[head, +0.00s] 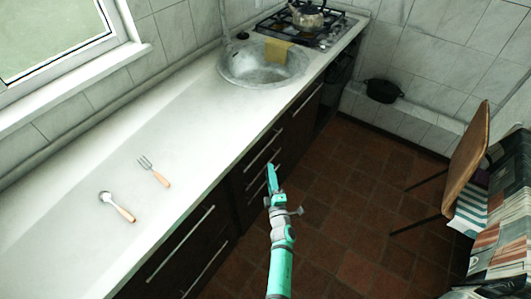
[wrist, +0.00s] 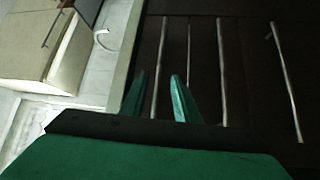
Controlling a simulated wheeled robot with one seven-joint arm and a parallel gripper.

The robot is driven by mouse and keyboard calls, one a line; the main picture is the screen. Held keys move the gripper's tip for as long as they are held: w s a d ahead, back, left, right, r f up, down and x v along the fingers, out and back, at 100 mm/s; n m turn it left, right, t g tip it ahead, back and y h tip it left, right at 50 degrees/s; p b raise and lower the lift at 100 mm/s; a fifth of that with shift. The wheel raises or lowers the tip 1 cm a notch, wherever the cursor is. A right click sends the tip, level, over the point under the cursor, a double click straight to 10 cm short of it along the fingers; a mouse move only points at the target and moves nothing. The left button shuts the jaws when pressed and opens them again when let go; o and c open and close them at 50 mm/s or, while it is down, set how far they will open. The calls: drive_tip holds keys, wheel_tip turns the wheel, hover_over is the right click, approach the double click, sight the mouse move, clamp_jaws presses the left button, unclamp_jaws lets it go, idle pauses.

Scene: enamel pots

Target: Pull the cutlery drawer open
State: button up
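Dark drawer fronts (head: 243,190) with long metal bar handles line the cabinet under the white counter, and all look closed. My gripper (head: 271,168) is in front of the middle drawer stack, near its bar handles (head: 263,147). In the wrist view its two green fingers (wrist: 159,76) are apart. One bar handle (wrist: 160,45) runs through the gap between the fingertips as seen from there; I cannot tell whether they touch it. More handles (wrist: 222,70) lie to the right. No label shows which drawer is the cutlery drawer.
A spoon (head: 117,206) and a fork (head: 154,171) lie on the counter (head: 190,110). A sink (head: 264,64) and a stove with a kettle (head: 306,16) are farther back. A chair (head: 468,145) stands at the right. The tiled floor (head: 345,200) between is clear.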

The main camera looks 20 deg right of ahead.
drive_tip(key=w+d+r, duration=0.1)
drive_tip(key=w, duration=0.9)
drive_tip(key=shift+d+r, duration=0.15)
drive_tip(key=shift+r, duration=0.05)
drive_tip(key=shift+w, duration=0.1)
drive_tip(key=shift+c, duration=0.7)
clamp_jaws()
